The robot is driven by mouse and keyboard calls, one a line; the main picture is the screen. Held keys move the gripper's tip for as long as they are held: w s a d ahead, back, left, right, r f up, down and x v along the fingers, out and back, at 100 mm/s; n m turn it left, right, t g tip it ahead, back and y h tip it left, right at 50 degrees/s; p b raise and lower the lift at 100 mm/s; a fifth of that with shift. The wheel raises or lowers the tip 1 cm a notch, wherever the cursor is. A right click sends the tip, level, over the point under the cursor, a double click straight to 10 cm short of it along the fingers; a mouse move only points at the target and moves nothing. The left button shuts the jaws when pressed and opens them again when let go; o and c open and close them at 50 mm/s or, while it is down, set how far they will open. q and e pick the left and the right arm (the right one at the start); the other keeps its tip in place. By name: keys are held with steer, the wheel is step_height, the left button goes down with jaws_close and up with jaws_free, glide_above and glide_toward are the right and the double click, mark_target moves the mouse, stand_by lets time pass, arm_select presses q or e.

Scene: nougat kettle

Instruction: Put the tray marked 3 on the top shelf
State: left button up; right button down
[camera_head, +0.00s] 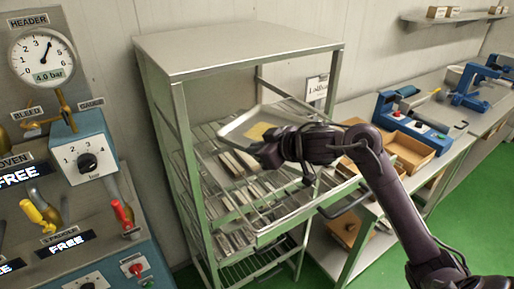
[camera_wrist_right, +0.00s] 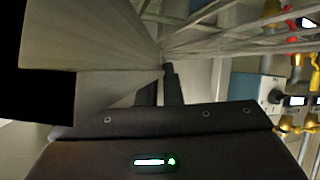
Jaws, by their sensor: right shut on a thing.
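My right gripper (camera_head: 268,152) is shut on a shallow metal tray (camera_head: 236,131) with a yellow patch on it. No number can be read on this tray. It is held tilted at the open front of the metal rack (camera_head: 178,120), below the rack's top panel. In the right wrist view, the fingers (camera_wrist_right: 170,82) close at the edge of a large pale metal surface (camera_wrist_right: 118,62), which appears to be the tray. Wire shelves with light bars on them (camera_head: 238,165) show lower in the rack, partly hidden by my right arm. My left gripper is not in view.
A metal edge (camera_head: 305,213) juts out at the rack's front, below my gripper. A control panel with a pressure gauge (camera_head: 42,58) stands at left. Green floor is clear at lower right.

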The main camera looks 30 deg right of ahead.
steer(key=shift+f, duration=0.25)
steer(key=c, duration=1.5)
jaws_free()
steer(key=shift+s+f, duration=0.1)
steer(key=shift+f, duration=0.05)
steer(key=b+v, duration=0.2)
steer(key=v, duration=0.6)
